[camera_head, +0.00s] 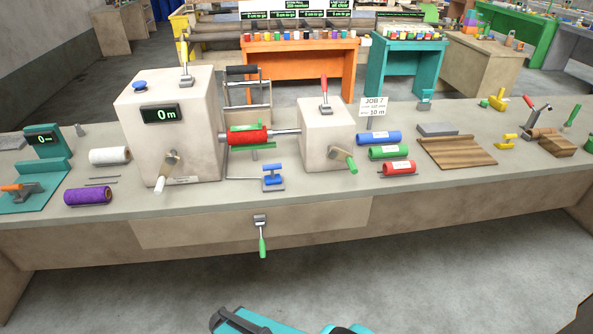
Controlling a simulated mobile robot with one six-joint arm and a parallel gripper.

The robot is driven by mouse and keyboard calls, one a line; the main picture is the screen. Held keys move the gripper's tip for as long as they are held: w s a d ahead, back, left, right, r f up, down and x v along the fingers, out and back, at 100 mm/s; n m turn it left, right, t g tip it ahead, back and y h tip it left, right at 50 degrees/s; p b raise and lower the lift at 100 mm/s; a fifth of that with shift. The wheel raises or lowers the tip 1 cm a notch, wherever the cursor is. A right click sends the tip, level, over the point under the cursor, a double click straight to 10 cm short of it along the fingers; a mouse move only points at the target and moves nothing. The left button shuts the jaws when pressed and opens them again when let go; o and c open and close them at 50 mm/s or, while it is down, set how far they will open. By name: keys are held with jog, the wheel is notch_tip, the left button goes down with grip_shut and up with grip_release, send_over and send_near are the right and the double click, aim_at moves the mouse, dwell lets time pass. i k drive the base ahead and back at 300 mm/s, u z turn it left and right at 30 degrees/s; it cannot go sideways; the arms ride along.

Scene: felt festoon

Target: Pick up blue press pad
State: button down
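A small blue pad (272,171) sits on a grey metal stand on the near part of the bench, between the two beige machine blocks. It looks like the blue press pad, with a flat blue piece at the bottom and a smaller blue part above. Nothing touches it from my side. My gripper is not in view; only teal and dark parts of my own body show at the bottom edge.
The left block (187,120) and right block (327,132) flank the pad, with a red spool (249,136) on a shaft behind it. Blue, green and red rolls lie to the right. A green-handled lever (262,240) hangs at the bench front.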

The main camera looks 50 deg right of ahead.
aim_at(272, 179)
jog(key=u, duration=0.9)
jog(key=k, duration=0.1)
jog(key=z, duration=2.1)
jog(key=k, duration=0.9)
jog(key=u, duration=0.15)
jog(key=i, duration=0.65)
